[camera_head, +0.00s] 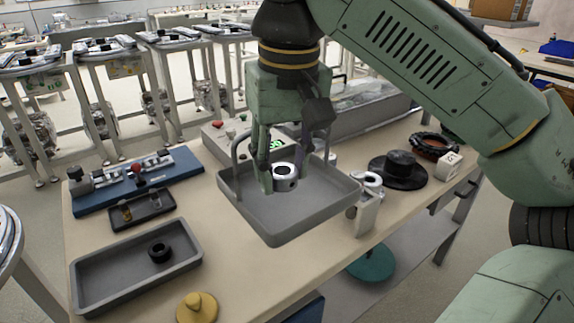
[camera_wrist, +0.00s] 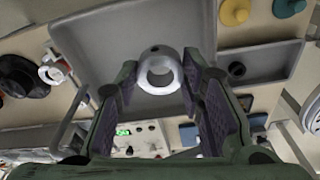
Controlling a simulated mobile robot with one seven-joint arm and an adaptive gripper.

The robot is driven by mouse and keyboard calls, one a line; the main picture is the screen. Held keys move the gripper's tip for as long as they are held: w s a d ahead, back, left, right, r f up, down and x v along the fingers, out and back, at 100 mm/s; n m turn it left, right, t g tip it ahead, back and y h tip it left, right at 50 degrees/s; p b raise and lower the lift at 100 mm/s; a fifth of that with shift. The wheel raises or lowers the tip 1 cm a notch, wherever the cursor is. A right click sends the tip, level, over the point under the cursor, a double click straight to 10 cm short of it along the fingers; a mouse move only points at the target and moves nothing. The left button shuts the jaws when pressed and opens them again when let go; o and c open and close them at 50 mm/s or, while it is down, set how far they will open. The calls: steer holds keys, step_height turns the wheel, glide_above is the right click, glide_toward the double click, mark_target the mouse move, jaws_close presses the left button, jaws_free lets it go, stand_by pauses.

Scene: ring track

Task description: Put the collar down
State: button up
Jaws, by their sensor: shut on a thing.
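A silver collar (camera_head: 285,185) with a small side hole is held between the fingertips of my gripper (camera_head: 281,172). The wrist view also shows the collar (camera_wrist: 156,55), its round bore facing the camera, between the dark pads of my gripper (camera_wrist: 159,76). My gripper is shut on it, pointing down over a grey tray with raised handles (camera_head: 280,228). The tray's floor around the collar is empty; it also fills the upper middle of the wrist view (camera_wrist: 100,40). I cannot tell whether the collar touches the tray floor.
Left are a grey shallow tray (camera_head: 100,289) with a black ring (camera_head: 160,252), a small dark tray (camera_head: 165,214) and a blue fixture (camera_head: 190,163). Right are a metal stand (camera_head: 366,215), a black flanged hub (camera_head: 399,175) and a white block (camera_head: 448,165). A yellow knob (camera_head: 197,308) sits in front.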

mark_target(287, 174)
steer(key=w, duration=0.3)
steer(key=shift+w+d+f, duration=0.1)
steer(key=shift+d+f, duration=0.1)
steer(key=shift+d, duration=0.1)
steer(key=shift+f+p, duration=0.4)
steer(key=shift+f, duration=1.35)
steer(key=shift+f, duration=0.15)
steer(key=o, duration=1.3)
steer(key=shift+c, duration=0.2)
steer(key=r, duration=0.4)
steer(key=s+r, duration=0.1)
steer(key=r, duration=0.7)
steer(key=shift+s+d+r+p, duration=0.15)
steer(key=shift+d+p, duration=0.15)
